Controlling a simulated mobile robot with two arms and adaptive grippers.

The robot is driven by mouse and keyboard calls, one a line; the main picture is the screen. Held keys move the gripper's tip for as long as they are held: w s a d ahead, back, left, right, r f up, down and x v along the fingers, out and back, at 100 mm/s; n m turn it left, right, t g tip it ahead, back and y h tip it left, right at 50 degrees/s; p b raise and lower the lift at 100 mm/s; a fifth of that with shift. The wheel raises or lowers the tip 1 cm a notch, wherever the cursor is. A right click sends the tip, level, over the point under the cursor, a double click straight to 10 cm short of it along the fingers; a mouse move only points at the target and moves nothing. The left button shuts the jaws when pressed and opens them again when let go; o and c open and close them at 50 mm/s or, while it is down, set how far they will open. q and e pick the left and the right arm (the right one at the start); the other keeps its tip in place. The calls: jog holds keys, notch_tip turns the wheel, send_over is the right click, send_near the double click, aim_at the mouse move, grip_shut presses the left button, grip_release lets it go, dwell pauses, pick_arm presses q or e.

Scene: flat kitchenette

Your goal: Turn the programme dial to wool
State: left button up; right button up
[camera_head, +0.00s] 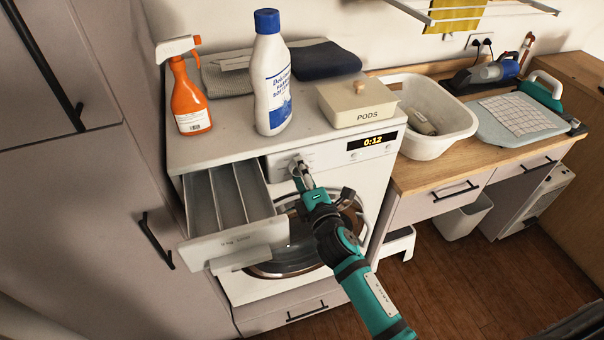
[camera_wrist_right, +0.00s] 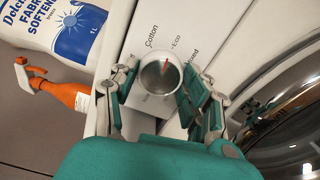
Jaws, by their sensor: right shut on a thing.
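The programme dial (camera_wrist_right: 158,77) is a round silver knob on the white front panel of the washing machine (camera_head: 345,185). In the right wrist view its red mark points up and slightly right, roughly towards the "Eco" label. "Cotton" and a partly cut-off label also show; I cannot see a "wool" label. My right gripper (camera_wrist_right: 158,85) is shut on the dial, one finger on each side. In the head view the right gripper (camera_head: 300,172) covers most of the dial. The display (camera_head: 372,141) reads 0:12. My left gripper is not in view.
The detergent drawer (camera_head: 235,245) stands pulled out left of my right gripper. A softener bottle (camera_head: 270,75), an orange spray bottle (camera_head: 187,100) and a PODS box (camera_head: 357,102) stand on the machine. A white basin (camera_head: 430,105) sits on the counter to the right.

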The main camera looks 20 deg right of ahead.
jog(key=m+p, duration=0.1)
jog(key=m, duration=1.8)
jog(key=shift+f+p, duration=0.15)
jog(key=shift+p, duration=0.2)
jog(key=shift+m, duration=0.4)
jog(key=o, duration=1.2)
jog(key=s, duration=1.2)
jog(key=shift+d, duration=0.15)
